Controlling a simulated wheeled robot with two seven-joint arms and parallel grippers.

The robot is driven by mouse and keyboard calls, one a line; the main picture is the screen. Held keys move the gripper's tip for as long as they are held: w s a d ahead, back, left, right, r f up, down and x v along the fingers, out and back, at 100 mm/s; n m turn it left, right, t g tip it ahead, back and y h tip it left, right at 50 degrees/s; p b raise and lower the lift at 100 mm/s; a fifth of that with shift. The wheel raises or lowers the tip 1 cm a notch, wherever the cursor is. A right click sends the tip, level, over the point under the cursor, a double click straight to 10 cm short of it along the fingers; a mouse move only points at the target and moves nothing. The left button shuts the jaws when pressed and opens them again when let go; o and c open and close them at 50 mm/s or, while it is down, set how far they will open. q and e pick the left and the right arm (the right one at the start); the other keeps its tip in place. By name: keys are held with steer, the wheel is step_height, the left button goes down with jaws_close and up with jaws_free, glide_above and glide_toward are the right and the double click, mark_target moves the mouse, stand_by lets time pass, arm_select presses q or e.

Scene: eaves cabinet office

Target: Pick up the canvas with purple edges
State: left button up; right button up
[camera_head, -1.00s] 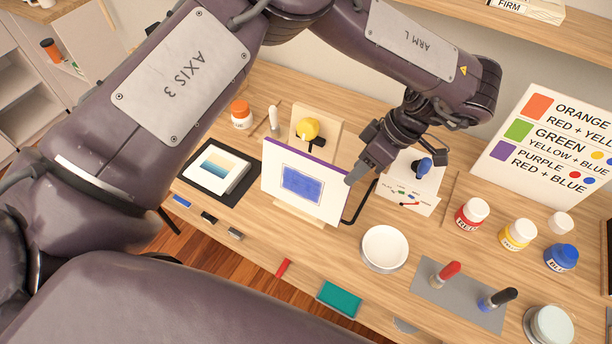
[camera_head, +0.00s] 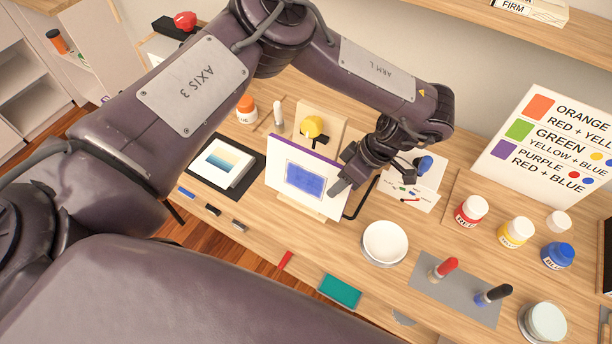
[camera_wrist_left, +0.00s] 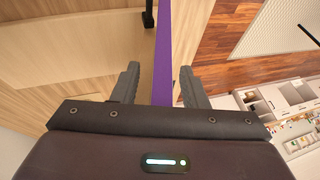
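The canvas (camera_head: 288,195) is white with a blue square on its face and a purple top edge. It stands tilted back on a small wooden stand (camera_head: 300,208) on the desk. My left gripper (camera_head: 338,188) is at the canvas's right side. In the left wrist view the canvas's purple edge (camera_wrist_left: 163,60) runs between the two open fingers of my left gripper (camera_wrist_left: 160,88), with a gap on each side. My right gripper is not in view.
A canvas with a blue-to-cream gradient (camera_head: 224,162) lies on a black mat to the left. A white dish (camera_head: 385,242) stands in front right. Red (camera_head: 470,211), yellow (camera_head: 515,232) and blue (camera_head: 557,256) paint jars stand further right. A colour chart (camera_head: 560,140) leans behind them.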

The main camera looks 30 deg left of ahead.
arm_select(q)
jaws_close()
steer(key=shift+r, duration=0.1)
